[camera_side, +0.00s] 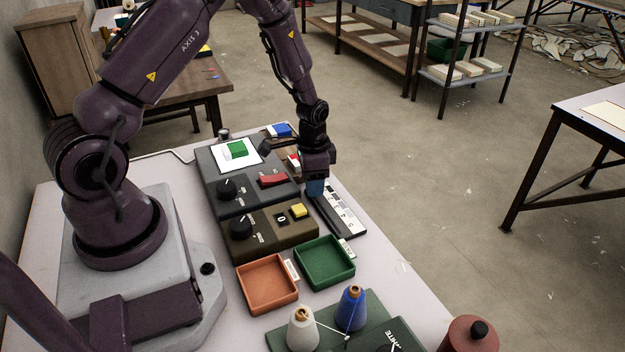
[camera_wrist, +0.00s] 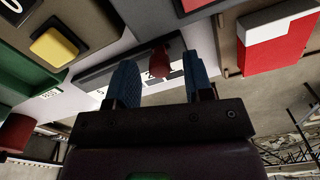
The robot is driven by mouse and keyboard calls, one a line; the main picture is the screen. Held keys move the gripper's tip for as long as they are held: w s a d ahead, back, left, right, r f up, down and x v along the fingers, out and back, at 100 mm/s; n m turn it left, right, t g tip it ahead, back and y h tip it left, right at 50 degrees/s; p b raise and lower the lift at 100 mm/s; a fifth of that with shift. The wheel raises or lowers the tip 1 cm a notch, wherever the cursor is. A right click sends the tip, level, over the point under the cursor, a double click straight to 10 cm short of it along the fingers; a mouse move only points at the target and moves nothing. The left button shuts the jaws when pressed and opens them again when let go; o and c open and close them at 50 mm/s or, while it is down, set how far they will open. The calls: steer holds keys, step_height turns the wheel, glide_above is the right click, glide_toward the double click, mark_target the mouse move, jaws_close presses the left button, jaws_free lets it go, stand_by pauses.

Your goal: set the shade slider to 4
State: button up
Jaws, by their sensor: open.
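The shade slider (camera_side: 342,212) is a narrow dark unit with a white numbered scale along the table's right side. In the wrist view its scale plate (camera_wrist: 92,92) runs diagonally, with a red knob (camera_wrist: 159,61) on it. My gripper (camera_wrist: 160,78) is open, one blue finger on each side of the red knob, with gaps visible. In the side view my gripper (camera_side: 316,188) points down over the far end of the slider and hides the knob. I cannot read which number the knob is at.
Left of the slider are a grey panel (camera_side: 213,160) with a dial and red switch, and a brown panel (camera_side: 272,236) with a dial and yellow button. An orange tray (camera_side: 268,304) and green tray (camera_side: 347,281) lie nearer. Thread cones (camera_side: 351,310) stand in front.

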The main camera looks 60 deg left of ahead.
mark_target(331, 220)
steer(key=shift+f, duration=0.1)
jaws_close()
steer(key=d, duration=0.9)
jaws_free()
step_height(331, 220, up, 13)
stand_by(0.5)
